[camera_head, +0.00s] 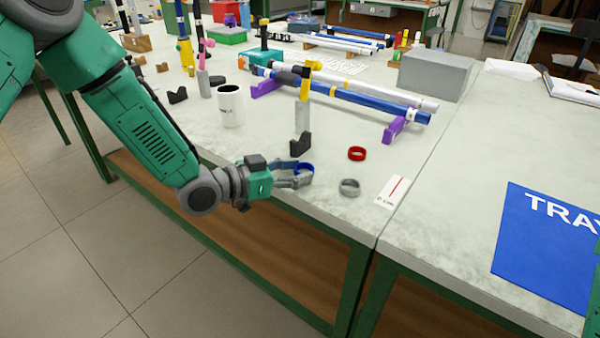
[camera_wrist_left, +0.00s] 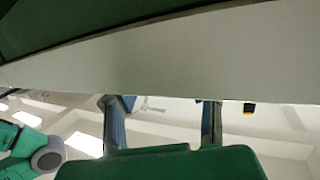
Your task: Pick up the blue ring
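The blue ring (camera_head: 304,169) stands near the front edge of the table, at the fingertips of my left gripper (camera_head: 297,174). The fingers reach around it from the left, and they partly cover it. In the left wrist view the two fingers of my left gripper (camera_wrist_left: 162,120) are wide apart. A small blue patch (camera_wrist_left: 128,102) shows beside the left finger there; I cannot tell if it is the ring. Whether the fingers touch the ring is not clear. My right gripper is not in view.
A red ring (camera_head: 357,153) and a grey ring (camera_head: 349,187) lie to the right. A black holder (camera_head: 300,144) with an upright rod stands behind. A white mug (camera_head: 231,106), a blue rod on purple supports (camera_head: 394,130), a label card (camera_head: 393,191) and a blue tray mat (camera_head: 545,255) are around.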

